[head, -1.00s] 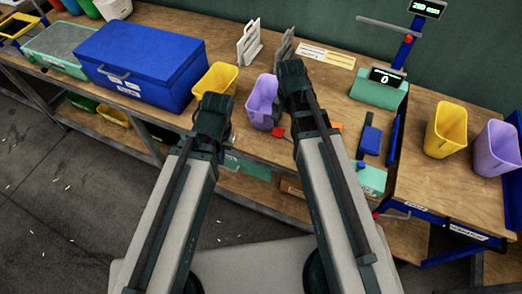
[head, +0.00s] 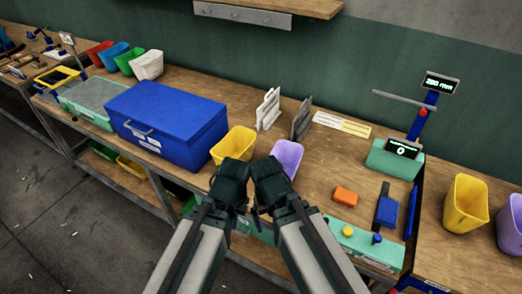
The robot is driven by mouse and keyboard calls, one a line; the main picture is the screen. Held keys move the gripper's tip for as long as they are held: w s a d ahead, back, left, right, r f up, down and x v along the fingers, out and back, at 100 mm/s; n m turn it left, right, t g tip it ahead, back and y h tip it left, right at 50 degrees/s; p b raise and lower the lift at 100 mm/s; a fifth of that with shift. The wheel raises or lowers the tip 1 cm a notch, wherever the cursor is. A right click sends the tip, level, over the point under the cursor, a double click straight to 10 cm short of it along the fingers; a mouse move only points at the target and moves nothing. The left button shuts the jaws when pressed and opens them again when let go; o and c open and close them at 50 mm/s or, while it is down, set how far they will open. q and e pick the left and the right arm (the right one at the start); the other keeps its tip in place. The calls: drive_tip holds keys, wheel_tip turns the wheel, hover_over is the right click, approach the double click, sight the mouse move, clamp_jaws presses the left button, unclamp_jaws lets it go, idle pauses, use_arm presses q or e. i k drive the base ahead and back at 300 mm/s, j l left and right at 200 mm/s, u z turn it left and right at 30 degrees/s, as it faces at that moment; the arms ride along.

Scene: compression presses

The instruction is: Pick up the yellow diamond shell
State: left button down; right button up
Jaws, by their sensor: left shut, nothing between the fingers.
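I cannot make out a yellow diamond shell in the head view. A yellow bin (head: 233,143) and a purple bin (head: 288,153) stand on the bench just beyond my grippers, their insides mostly unseen. A second yellow bin (head: 465,202) stands at the right. My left gripper (head: 232,172) is in front of the near yellow bin, shut with nothing in it. My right gripper (head: 267,170) is close beside it, in front of the purple bin. Its fingers cannot be made out.
A large blue box (head: 165,120) stands left of the bins. White upright plates (head: 268,108) stand behind. Some bench top between is clear.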

sight(235, 154)
drive_tip(key=z, duration=1.95)
drive_tip(key=u, duration=2.1)
drive_tip(key=i+j+z, duration=0.15)
drive_tip(key=j, duration=0.3)
drive_tip(key=i+j+z, duration=0.15)
drive_tip(key=j, duration=0.35)
drive_tip(key=i+j+z, duration=0.2)
drive_tip(key=j, duration=0.25)
drive_tip(key=k, duration=0.1)
